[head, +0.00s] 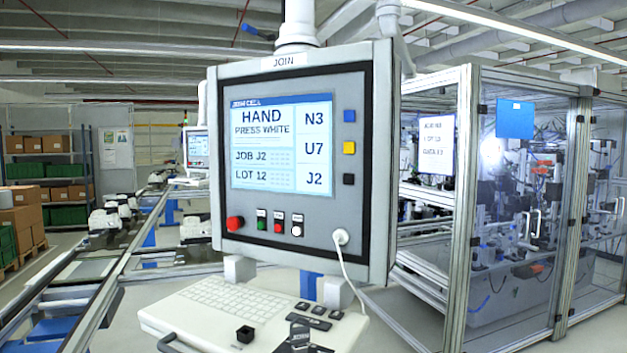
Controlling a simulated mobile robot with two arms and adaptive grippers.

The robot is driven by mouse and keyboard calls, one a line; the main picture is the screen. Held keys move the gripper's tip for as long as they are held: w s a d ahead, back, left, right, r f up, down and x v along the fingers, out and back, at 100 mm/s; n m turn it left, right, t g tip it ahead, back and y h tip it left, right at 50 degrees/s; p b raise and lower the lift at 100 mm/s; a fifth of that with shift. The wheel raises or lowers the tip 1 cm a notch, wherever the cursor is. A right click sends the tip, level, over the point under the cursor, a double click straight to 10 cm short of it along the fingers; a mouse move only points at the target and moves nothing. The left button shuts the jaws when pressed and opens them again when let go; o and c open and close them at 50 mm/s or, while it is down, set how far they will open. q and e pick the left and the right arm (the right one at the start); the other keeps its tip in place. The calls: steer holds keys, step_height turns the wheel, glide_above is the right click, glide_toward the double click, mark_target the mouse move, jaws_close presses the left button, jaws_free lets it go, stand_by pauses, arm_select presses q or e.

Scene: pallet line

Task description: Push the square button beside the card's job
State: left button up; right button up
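A control panel (385,230) headed JOIN faces me. Its lit screen (262,143) reads HAND, PRESS WHITE, JOB J2 and LOT 12. Three square buttons run down its right side: blue (349,116) beside N3, yellow (349,148) beside U7, black (348,180) beside J2. A white card (436,144) hangs on the glass cell to the right; its small first line seems to end in N3, its second reads like LOT 12.
Below the screen are a red knob (235,223), small green, red and white (297,230) buttons, and a plugged white cable (348,270). A conveyor runs at left.

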jaws_close()
stand_by(1.3)
